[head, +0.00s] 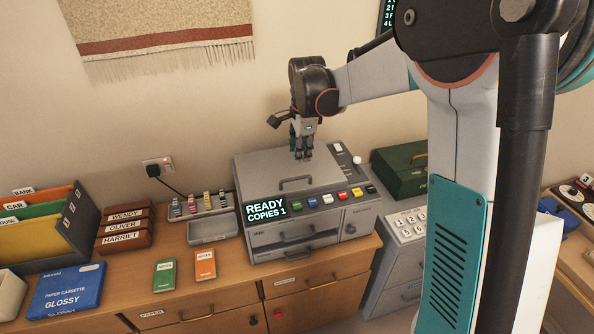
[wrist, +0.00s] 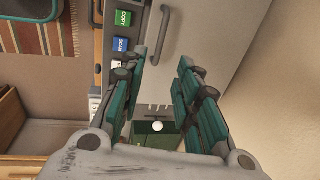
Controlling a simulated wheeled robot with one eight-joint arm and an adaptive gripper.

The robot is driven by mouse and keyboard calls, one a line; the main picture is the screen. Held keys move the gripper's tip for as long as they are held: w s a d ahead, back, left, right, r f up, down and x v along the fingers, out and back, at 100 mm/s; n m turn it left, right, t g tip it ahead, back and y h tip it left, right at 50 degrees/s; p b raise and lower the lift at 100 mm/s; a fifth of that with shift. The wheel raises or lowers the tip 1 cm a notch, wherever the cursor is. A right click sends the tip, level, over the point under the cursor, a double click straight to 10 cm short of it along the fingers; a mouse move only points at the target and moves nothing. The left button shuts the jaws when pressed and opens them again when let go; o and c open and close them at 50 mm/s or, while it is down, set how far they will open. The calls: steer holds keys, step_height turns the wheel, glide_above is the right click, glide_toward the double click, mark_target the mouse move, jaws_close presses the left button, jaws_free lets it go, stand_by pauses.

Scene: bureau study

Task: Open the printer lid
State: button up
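The grey printer (head: 262,216) stands on the wooden bureau, its display reading "READY COPIES 1". Its flat grey lid (head: 268,170) lies down on top, with a bar handle (head: 296,181) near the front edge. My gripper (head: 302,157) points down over the rear part of the lid, behind the handle. In the wrist view my gripper (wrist: 165,62) has its fingers apart with nothing between them. The lid (wrist: 208,28) fills the middle there, and the handle (wrist: 161,38) shows just ahead of the fingertips, not between them. I cannot tell whether the fingertips touch the lid.
Coloured buttons (head: 327,199) line the printer's front, including a blue one (wrist: 120,44). A white knob (head: 357,160) and a green box (head: 402,169) are to the right. A grey tray (head: 213,229) and two notebooks (head: 205,265) lie to the left. A wall is close behind.

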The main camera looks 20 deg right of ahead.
mark_target(298, 179)
steer(key=f, duration=0.3)
steer(key=w+f+b, duration=0.1)
steer(key=f, duration=0.3)
steer(key=w+f+b, duration=0.1)
steer(key=f, duration=0.3)
steer(key=shift+w+f, duration=0.1)
steer(key=shift+w, duration=0.05)
jaws_close()
